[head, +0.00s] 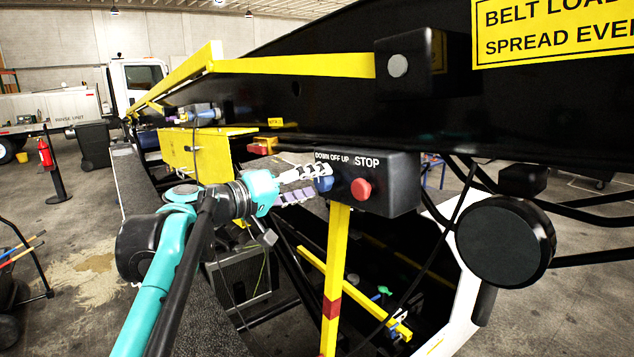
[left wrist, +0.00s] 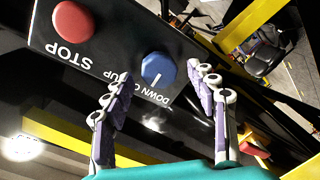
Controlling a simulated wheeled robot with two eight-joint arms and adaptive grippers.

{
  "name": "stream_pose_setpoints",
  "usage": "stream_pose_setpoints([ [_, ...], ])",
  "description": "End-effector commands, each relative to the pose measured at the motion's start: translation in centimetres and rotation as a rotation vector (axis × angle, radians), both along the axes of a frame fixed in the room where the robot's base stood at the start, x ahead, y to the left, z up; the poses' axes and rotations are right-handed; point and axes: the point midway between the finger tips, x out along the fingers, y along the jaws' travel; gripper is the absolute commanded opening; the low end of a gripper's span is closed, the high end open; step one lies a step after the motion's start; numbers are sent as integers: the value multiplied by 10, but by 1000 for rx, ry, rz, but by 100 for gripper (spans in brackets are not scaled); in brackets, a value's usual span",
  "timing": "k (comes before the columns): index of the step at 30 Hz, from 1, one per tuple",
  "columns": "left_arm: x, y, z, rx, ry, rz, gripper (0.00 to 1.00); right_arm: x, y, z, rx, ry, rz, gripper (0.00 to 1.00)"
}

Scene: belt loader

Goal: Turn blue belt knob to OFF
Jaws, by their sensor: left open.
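The blue belt knob (head: 324,185) is on the front of a black control box (head: 398,188), under the label DOWN OFF UP. It also shows in the left wrist view (left wrist: 158,72), where the box appears upside down. A white pointer line shows on the knob, but I cannot tell for sure which setting it marks. My left gripper (head: 321,181) is open at the knob. In the left wrist view its fingertips (left wrist: 160,74) appear on either side of the knob; I cannot tell if they touch it. One finger hides part of the label. My right gripper is not in view.
A red STOP button (head: 361,189) sits right beside the knob. A yellow post (head: 335,270) stands below the box. The black belt loader frame with a yellow rail (head: 290,66) runs above. A round black part (head: 505,242) is at the right.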

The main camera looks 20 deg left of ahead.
Motion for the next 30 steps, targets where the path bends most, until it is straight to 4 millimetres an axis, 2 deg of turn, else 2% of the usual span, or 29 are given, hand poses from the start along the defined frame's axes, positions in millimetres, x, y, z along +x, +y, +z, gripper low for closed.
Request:
stream_pose_setpoints([
  [6, -40, 29, 4, 0, -1, 7, 58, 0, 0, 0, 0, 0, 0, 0],
  [13, -74, 51, 6, -1, 0, 4, 58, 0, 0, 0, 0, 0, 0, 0],
  [18, -83, 57, 7, -1, 0, 1, 58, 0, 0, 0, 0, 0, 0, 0],
  [30, -84, 57, 7, 0, -1, 1, 58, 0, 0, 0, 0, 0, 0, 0],
])
